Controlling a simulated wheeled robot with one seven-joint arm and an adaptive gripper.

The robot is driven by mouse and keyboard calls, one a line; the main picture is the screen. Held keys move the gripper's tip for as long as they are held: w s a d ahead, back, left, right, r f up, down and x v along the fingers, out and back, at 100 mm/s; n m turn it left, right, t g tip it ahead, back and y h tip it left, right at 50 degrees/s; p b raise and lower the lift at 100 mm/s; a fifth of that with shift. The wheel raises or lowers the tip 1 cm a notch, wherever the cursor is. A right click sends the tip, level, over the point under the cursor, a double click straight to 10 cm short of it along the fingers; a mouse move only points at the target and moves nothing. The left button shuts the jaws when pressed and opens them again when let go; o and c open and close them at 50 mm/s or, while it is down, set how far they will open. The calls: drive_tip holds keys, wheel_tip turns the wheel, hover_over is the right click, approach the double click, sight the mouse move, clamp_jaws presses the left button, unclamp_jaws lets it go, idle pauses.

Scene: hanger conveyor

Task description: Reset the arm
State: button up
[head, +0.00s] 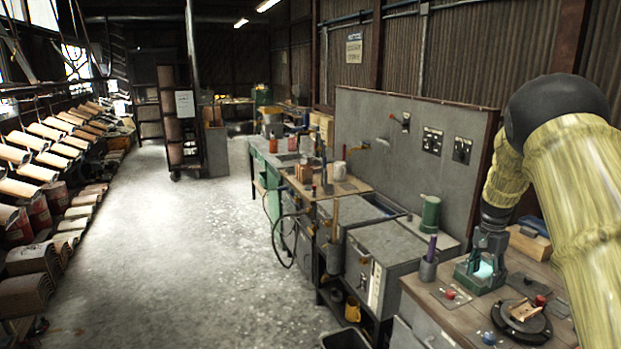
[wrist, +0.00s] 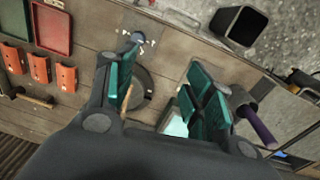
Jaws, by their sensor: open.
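My gripper (head: 482,258) hangs pointing down over the wooden workbench at the right of the head view. In the wrist view my gripper (wrist: 163,85) has its teal-padded fingers spread wide, with nothing held between them. A dark round disc fixture (wrist: 149,97) shows on the bench between the fingers. It also stands at the bench's front right in the head view (head: 518,325). A pale cyan surface (wrist: 179,126) lies partly behind the right finger. How high the fingers are above the bench is hard to tell.
A purple-handled tool (wrist: 258,133) stands in a grey cup (head: 428,269) left of my gripper. Orange blocks (wrist: 38,67), a red tray (wrist: 52,30) and a green tray (wrist: 11,22) lie on the bench. A dark bin (head: 344,339) stands on the floor. The concrete aisle (head: 180,240) is clear.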

drive_tip(key=s+a+f+n+b, duration=0.1)
drive_tip(key=s+a+f, duration=0.15)
drive_tip(key=f, duration=0.45)
drive_tip(key=s+a+f+n+b, duration=0.1)
drive_tip(key=s+a+f, duration=0.15)
drive_tip(key=f, duration=0.55)
drive_tip(key=s+a+f+n+b, duration=0.1)
drive_tip(key=s+f, duration=0.3)
drive_tip(key=f, duration=0.3)
drive_tip(key=s+a+f+n+h+b, duration=0.1)
drive_tip(key=s+a+f, duration=0.2)
drive_tip(key=s+f, duration=0.35)
drive_tip(key=s+a+f+n+b, duration=0.1)
drive_tip(key=s+a+f+n, duration=0.1)
drive_tip(key=s+a+f, duration=0.35)
drive_tip(key=s+a+f+n+b, duration=0.1)
drive_tip(key=s+a+f+n, duration=0.1)
drive_tip(key=s, duration=0.8)
drive_tip(key=s+a+f+n+y+b, duration=0.1)
drive_tip(key=s+a+f, duration=0.4)
drive_tip(key=s, duration=0.6)
drive_tip(key=s+a+f+n+b, duration=0.2)
drive_tip(key=s+a, duration=0.4)
drive_tip(key=s, duration=0.4)
drive_tip(key=shift+s+f+n+b, duration=0.15)
drive_tip(key=shift+f+n+b, duration=0.25)
drive_tip(key=shift+f, duration=0.5)
